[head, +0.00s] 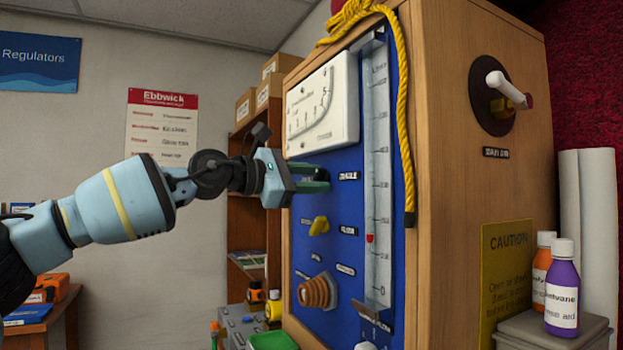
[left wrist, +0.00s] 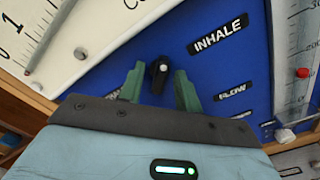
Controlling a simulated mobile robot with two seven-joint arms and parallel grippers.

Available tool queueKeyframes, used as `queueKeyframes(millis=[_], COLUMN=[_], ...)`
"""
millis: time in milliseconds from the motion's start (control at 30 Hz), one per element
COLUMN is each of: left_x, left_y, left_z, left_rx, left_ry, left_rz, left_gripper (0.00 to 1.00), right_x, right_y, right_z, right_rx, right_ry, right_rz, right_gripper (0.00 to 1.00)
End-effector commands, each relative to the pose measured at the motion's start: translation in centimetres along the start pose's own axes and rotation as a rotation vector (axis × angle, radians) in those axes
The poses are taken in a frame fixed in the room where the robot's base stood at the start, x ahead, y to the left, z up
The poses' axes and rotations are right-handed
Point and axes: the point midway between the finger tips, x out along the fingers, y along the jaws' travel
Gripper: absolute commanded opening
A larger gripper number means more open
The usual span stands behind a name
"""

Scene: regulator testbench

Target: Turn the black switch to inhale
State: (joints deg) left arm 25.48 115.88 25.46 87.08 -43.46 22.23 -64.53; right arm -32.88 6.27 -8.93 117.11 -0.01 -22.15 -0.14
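The black switch (left wrist: 157,78) is a small knob with a white mark, on the blue panel (left wrist: 220,70) in the left wrist view. The INHALE label (left wrist: 217,38) is to its upper right and also shows in the head view (head: 348,176). My left gripper (left wrist: 159,72) has one green finger on each side of the switch, with a visible gap on both sides. In the head view the left gripper (head: 318,180) reaches the panel below the white gauge, and its fingers hide the switch. My right gripper is not in view.
The white gauge (head: 323,105) is just above the left gripper. A yellow knob (head: 319,226) and a ribbed copper-coloured port (head: 318,292) are below. A clear flow tube (head: 377,200) and a yellow rope (head: 405,130) are to the right. Bottles (head: 562,290) stand beside the wooden cabinet.

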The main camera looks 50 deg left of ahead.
Motion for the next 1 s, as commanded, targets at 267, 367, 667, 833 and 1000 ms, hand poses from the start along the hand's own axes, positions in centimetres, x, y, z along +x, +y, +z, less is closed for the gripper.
queueKeyframes(millis=[267,367,667,833,1000], left_x=[-0.1,-0.4,-3.1,-4.9,-6.4], left_y=[0.0,0.0,0.0,0.0,0.0], left_z=[0.1,0.1,0.1,0.1,0.0], left_rx=[-0.001,-0.001,0.0,-0.001,-0.001], left_ry=[-0.001,-0.002,-0.004,-0.004,-0.003], left_rz=[0.001,0.001,0.003,0.002,0.003], left_gripper=[0.34,0.34,0.34,0.34,0.34], right_x=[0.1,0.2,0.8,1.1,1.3], right_y=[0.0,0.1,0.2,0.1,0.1], right_z=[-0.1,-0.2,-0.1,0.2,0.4], right_rx=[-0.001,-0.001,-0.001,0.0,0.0], right_ry=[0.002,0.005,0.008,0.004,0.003], right_rz=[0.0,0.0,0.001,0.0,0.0], right_gripper=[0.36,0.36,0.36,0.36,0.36])
